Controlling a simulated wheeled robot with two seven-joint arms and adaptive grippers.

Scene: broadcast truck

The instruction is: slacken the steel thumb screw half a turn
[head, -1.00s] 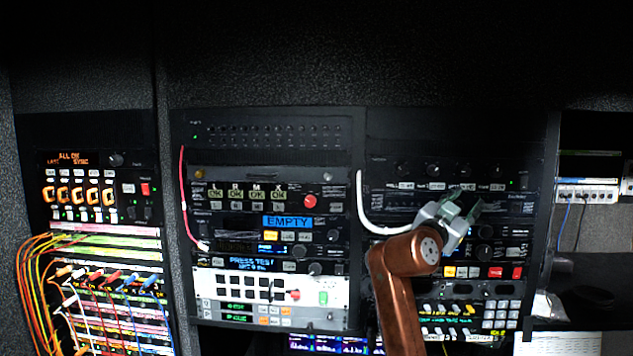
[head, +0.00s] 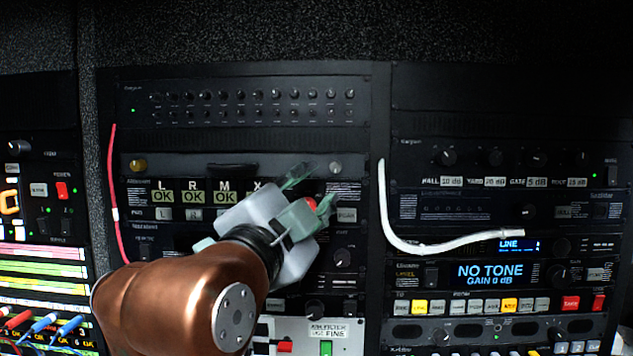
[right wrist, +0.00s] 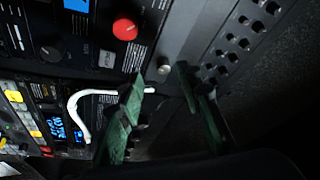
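The steel thumb screw (head: 336,167) is a small silver knob at the right end of a dark blank panel in the middle rack. It also shows in the right wrist view (right wrist: 163,68), just beyond and between my fingertips. My right gripper (head: 320,185) is open, with green fingers pointing at the screw from the lower left. The fingers look apart from the screw; the exact gap is hard to tell. A brass thumb screw (head: 138,165) sits at the panel's left end. My left gripper is not in view.
A red button (head: 311,204) lies partly behind my right fingers; it is clear in the wrist view (right wrist: 125,29). A white cable (head: 385,215) hangs to the right, and a red cable (head: 113,190) to the left. Knob rows (head: 255,95) sit above.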

